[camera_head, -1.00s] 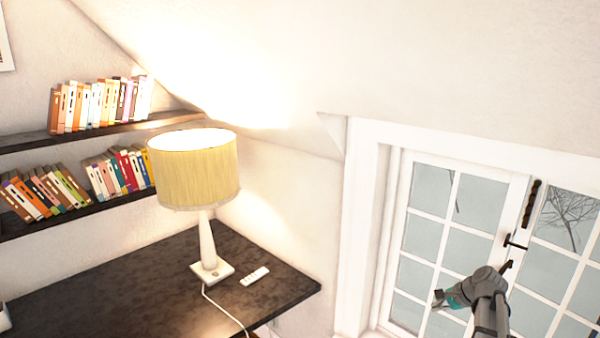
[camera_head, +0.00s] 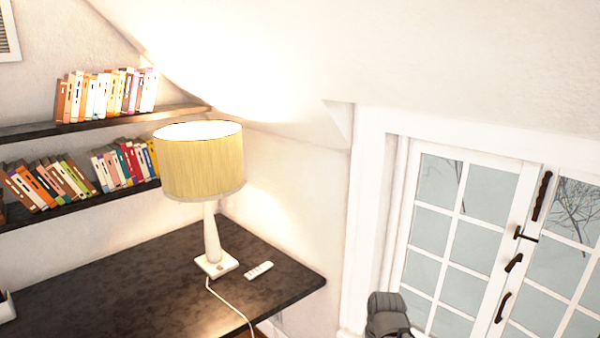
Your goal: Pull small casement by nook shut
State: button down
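The white casement (camera_head: 526,206) with several panes is at the right, set in a white frame (camera_head: 362,230). Its left sash (camera_head: 410,269) and right sash (camera_head: 577,248) meet at a middle stile with dark handles and fittings (camera_head: 516,262). I cannot tell for certain whether a sash stands slightly ajar. A grey part of my arm shows at the bottom edge, in front of the left sash's lower left corner. My gripper's fingers are not visible.
A dark desk (camera_head: 110,290) at the left bears a lit lamp (camera_head: 203,165) with a cord and a white remote (camera_head: 259,270). Bookshelves (camera_head: 100,205) hang on the left wall. A sloped ceiling lies above the window.

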aim_at(516, 278)
jog(key=z, duration=1.55)
